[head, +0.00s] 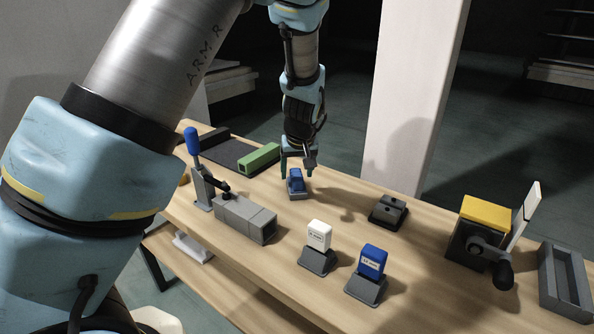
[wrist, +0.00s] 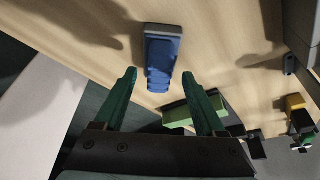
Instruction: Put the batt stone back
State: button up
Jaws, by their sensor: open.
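No label I can read names the batt stone, so I cannot tell for certain which block it is. A green block (head: 259,159) lies at the edge of a dark flat mat (head: 222,150) at the back left; it also shows in the wrist view (wrist: 192,112). A small blue block in a grey holder (head: 296,184) stands directly below my gripper (head: 297,168). In the wrist view the blue block (wrist: 160,62) is ahead of and between the green fingertips. My gripper is open, with nothing held. Whether the fingers touch the blue block is unclear.
White (head: 318,236) and blue (head: 371,262) labelled blocks stand in grey holders at the front. A black fixture (head: 388,210), yellow-topped device (head: 485,213) and grey tray (head: 548,275) are right.

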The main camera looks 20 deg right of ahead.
jog(key=shift+p+v, duration=2.2)
jog(key=shift+v, duration=0.8)
jog(key=shift+s, duration=0.1)
jog(key=b+v, duration=0.1)
jog(key=v, duration=0.9)
jog(key=shift+r+b, duration=0.3)
jog(key=shift+b, duration=0.1)
jog(key=shift+s+a, duration=0.1)
jog(key=shift+s, duration=0.05)
jog(key=s+a+f+g, duration=0.1)
jog(key=a+f, duration=0.1)
jog(key=a, duration=0.9)
jog(key=s+a+f+n, duration=0.1)
jog(key=a, duration=1.1)
jog(key=s+a+f+n+g+y, duration=0.1)
jog(key=a+f, duration=0.1)
jog(key=a, duration=0.9)
jog(key=shift+s+a+f+g, duration=0.25)
jog(key=shift+s+f+g, duration=0.05)
jog(key=shift+f, duration=0.05)
